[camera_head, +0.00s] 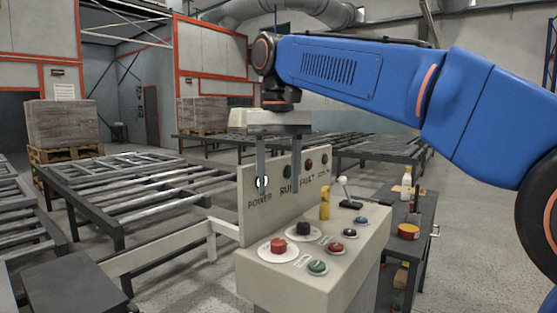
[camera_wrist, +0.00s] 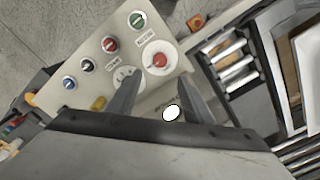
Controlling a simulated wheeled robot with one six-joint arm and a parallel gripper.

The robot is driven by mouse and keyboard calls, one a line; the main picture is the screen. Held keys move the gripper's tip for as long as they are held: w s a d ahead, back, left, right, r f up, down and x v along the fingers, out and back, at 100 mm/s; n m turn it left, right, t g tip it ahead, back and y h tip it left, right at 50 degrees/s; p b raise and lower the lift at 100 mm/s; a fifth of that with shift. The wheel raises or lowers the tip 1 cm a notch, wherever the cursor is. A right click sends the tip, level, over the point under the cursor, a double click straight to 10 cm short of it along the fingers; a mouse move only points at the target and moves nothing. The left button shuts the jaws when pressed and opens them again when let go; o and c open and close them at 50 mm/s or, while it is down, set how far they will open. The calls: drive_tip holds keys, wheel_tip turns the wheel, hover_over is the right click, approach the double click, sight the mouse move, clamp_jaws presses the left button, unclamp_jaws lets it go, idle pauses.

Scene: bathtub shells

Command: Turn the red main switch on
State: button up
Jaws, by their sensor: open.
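The red main switch (camera_head: 278,245) is a red knob on a round white plate at the front left of the control box's sloped top. It also shows in the wrist view (camera_wrist: 159,61), just beyond the fingertips; its exact turn angle is hard to read. My gripper (camera_head: 279,188) is open and empty, with its fingers pointing down above the box, higher than the switch and close to the upright panel (camera_head: 249,222). In the wrist view my gripper (camera_wrist: 160,82) has its two fingers apart. The white lamp (camera_head: 262,182) over POWER looks bright, partly behind a finger.
A black knob (camera_head: 303,229) sits right behind the red switch. Green (camera_head: 317,267), red (camera_head: 335,247), black and blue (camera_head: 361,220) buttons line the right side. A yellow part (camera_head: 325,203) and a lever (camera_head: 346,192) stand up behind. A cart (camera_head: 418,224) stands at right.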

drive_tip(key=shift+r, duration=2.25)
drive_tip(key=s+d+f+t, duration=0.1)
drive_tip(key=s+d+f, duration=0.3)
drive_tip(key=d+f, duration=0.35)
drive_tip(key=s+d+f+m+t, duration=0.1)
drive_tip(key=s+d+f, duration=0.4)
drive_tip(key=d+f, duration=0.25)
drive_tip(key=s+d+f+t, duration=0.1)
drive_tip(key=s+d+f, duration=0.3)
drive_tip(key=d+f, duration=0.4)
drive_tip(key=s+d+f+t, duration=0.1)
drive_tip(key=s+d+f, duration=0.1)
drive_tip(key=s+f, duration=0.2)
drive_tip(key=s+d+f, duration=0.2)
drive_tip(key=s+f, duration=0.2)
drive_tip(key=f, duration=0.6)
drive_tip(key=shift+f+t, duration=0.3)
drive_tip(key=shift+t, duration=0.1)
